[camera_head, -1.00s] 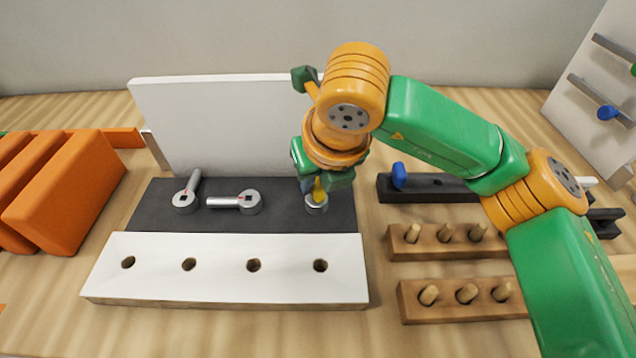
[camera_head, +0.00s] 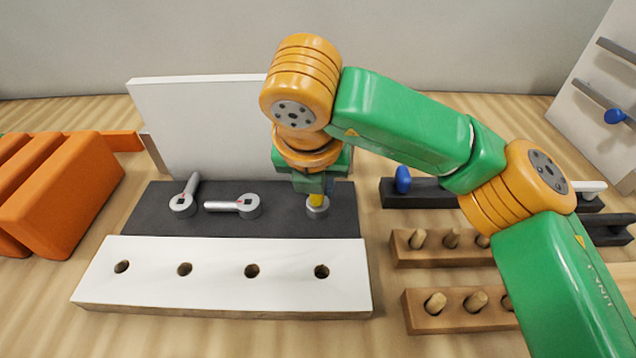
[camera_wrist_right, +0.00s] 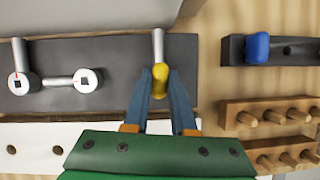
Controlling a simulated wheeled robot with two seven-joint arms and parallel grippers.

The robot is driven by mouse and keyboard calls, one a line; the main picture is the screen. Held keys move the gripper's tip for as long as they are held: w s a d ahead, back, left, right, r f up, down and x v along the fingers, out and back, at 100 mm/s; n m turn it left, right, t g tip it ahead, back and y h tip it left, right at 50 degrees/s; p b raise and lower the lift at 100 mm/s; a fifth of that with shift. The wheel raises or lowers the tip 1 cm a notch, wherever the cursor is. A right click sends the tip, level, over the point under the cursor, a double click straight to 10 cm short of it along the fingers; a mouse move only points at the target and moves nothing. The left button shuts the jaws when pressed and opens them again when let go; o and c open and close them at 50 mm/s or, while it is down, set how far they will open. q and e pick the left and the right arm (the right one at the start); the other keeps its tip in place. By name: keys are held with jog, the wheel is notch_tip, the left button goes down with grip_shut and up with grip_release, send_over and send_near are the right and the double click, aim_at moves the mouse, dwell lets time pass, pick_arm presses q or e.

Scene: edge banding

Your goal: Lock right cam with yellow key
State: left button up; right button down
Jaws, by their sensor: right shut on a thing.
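My right gripper (camera_head: 316,184) is shut on the yellow key (camera_head: 317,200), which points down at the right cam (camera_head: 317,210). The key's lower end meets the top of this round metal cam on the dark strip (camera_head: 285,222); how deep it sits cannot be told. In the right wrist view the yellow key (camera_wrist_right: 159,80) lies between the fingertips (camera_wrist_right: 160,84) and covers the cam's head. The right cam's rod (camera_wrist_right: 158,45) extends toward the top of that view. My left gripper is not in view.
Two other cams, left (camera_head: 183,205) and middle (camera_head: 248,205), lie on the dark strip. A white board with holes (camera_head: 220,290) is in front and an upright white panel (camera_head: 200,125) behind. Wooden peg blocks (camera_head: 425,250) and a blue-knobbed holder (camera_head: 403,180) stand right; orange blocks (camera_head: 70,195) left.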

jog(key=shift+r, duration=0.1)
jog(key=shift+r+p, duration=2.05)
jog(key=shift+r, duration=0.9)
jog(key=shift+a+f, duration=0.1)
